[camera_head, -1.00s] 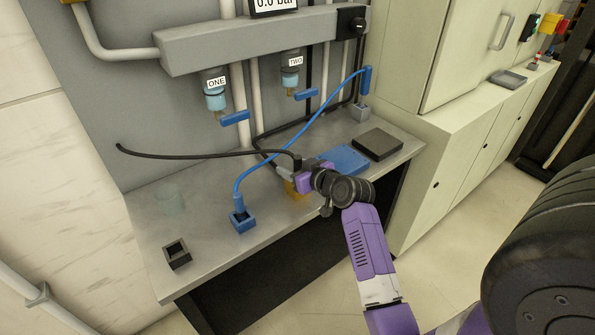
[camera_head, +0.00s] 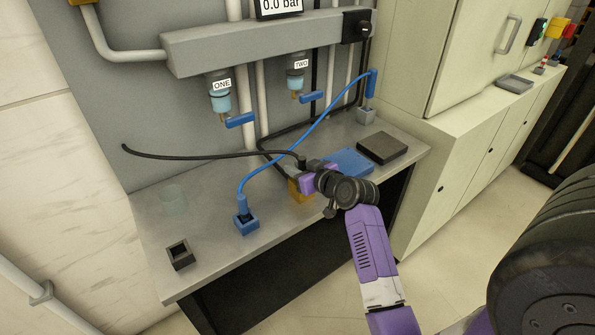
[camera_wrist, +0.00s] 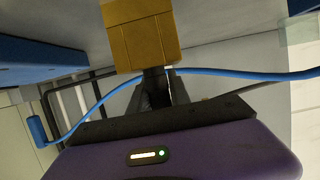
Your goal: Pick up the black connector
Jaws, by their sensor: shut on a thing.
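The black connector (camera_head: 302,163) is at the right end of a black cable (camera_head: 200,157), above the bench. My gripper (camera_head: 298,172) is at it, with the purple hand just to its right. In the wrist view, my black fingers (camera_wrist: 158,92) are closed around a dark piece, which I take to be the connector. A yellow block (camera_wrist: 145,40) is right beyond the fingertips; it also shows below the hand in the head view (camera_head: 297,192). Whether the connector touches the block cannot be told. The fingertips are partly hidden in the head view.
A black open box (camera_head: 180,254) stands at front left. A blue block (camera_head: 349,162) and a black pad (camera_head: 382,147) lie to the right.

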